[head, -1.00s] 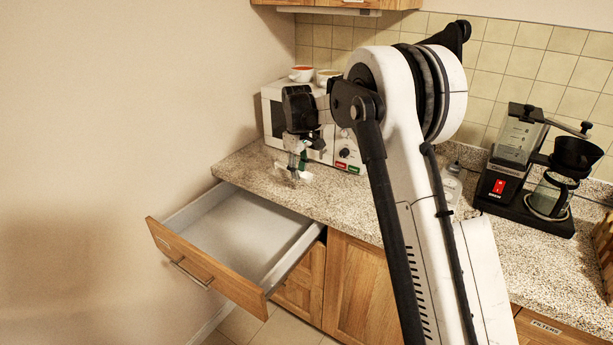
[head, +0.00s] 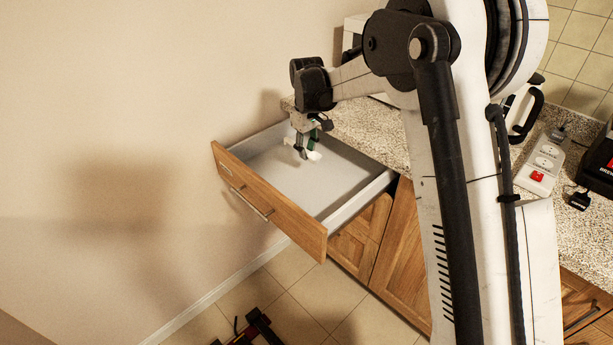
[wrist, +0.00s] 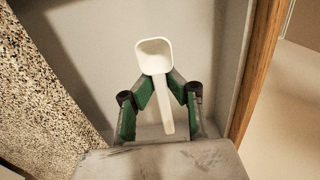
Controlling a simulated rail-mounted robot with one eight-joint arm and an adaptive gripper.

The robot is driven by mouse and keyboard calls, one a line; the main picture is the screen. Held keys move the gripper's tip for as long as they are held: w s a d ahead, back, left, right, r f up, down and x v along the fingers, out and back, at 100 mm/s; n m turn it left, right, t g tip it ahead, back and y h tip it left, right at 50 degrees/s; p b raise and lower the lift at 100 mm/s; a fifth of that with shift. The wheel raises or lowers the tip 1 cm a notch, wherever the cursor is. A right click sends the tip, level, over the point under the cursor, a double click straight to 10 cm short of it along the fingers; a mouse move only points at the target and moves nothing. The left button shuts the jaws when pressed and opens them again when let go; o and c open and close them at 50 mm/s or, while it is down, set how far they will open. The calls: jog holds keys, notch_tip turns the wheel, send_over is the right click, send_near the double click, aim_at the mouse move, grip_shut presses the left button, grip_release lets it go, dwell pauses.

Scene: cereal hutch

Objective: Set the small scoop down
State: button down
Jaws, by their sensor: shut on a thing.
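The small scoop (wrist: 155,58) is white, with a squarish bowl and a straight handle. In the wrist view my gripper (wrist: 160,88) is shut on it where the handle meets the bowl, between green-padded fingers. The bowl sticks out past the fingertips. In the head view my gripper (head: 303,150) hangs over the far left part of the open drawer (head: 312,183), with the white scoop (head: 313,155) at its tip. The drawer's grey floor shows behind the scoop. I cannot tell whether the scoop touches it.
The drawer looks otherwise empty. Its wooden front (head: 268,202) faces the lower left. The speckled counter (head: 368,128) borders the drawer at the back right. A power strip (head: 541,161) lies on the counter at right. The wall is close on the left.

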notch_tip(320, 180, down, 2)
jog(key=a, duration=0.2)
jog(key=b, duration=0.1)
send_over(299, 188)
notch_tip(299, 188, down, 5)
jog(key=shift+f, duration=2.5)
jog(key=shift+f+b, duration=0.25)
jog(key=shift+b, duration=0.2)
jog(key=c, duration=1.8)
grip_release()
jog(key=shift+r, duration=0.1)
notch_tip(299, 188, up, 12)
jog(key=shift+r+p, duration=0.25)
jog(key=shift+p, duration=0.5)
